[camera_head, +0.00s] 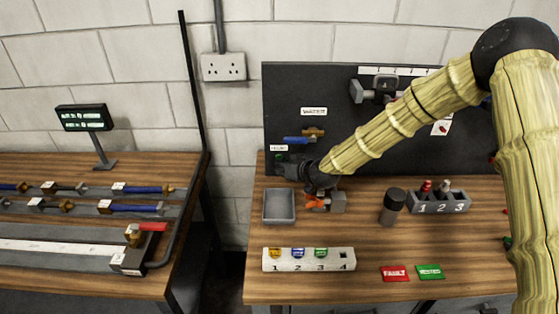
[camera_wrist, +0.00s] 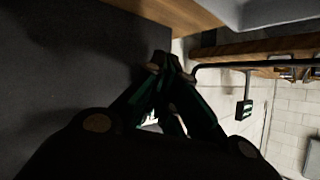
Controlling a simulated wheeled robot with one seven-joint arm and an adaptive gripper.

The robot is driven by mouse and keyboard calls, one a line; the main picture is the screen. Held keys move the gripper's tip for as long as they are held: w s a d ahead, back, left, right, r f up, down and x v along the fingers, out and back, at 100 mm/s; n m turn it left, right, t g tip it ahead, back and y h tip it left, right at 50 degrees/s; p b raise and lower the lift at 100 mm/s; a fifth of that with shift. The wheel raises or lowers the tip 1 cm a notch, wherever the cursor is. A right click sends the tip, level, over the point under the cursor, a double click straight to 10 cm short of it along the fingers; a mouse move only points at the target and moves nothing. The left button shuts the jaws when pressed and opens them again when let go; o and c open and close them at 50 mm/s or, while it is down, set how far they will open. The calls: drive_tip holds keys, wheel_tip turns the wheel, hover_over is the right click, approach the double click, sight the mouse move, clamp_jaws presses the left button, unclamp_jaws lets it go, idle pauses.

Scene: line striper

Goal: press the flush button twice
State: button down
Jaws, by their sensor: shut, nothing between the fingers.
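A small white label (camera_head: 278,148), its lettering too small to read surely, is at the left edge of the dark back panel. A green spot (camera_head: 279,156) shows just under it, which looks like the flush button, partly hidden by my gripper. My gripper (camera_head: 280,165) is at the panel's lower left, its fingertips right by that spot. I cannot tell whether they touch it. In the wrist view the fingers of my gripper (camera_wrist: 166,66) are together and empty, close to the dark panel (camera_wrist: 80,60). The button is not visible there.
Below my gripper are a grey tray (camera_head: 279,219) and an orange-handled valve block (camera_head: 325,202). A dark cylinder (camera_head: 391,207) and a numbered grey rack (camera_head: 438,203) stand to the right. A numbered white block (camera_head: 308,260) lies in front. A black post (camera_head: 192,90) rises left of the panel.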

drive_tip(key=shift+w, duration=0.2)
idle(0.4)
drive_tip(key=shift+s, duration=0.85)
drive_tip(key=shift+s, duration=0.1)
drive_tip(key=shift+s, duration=2.45)
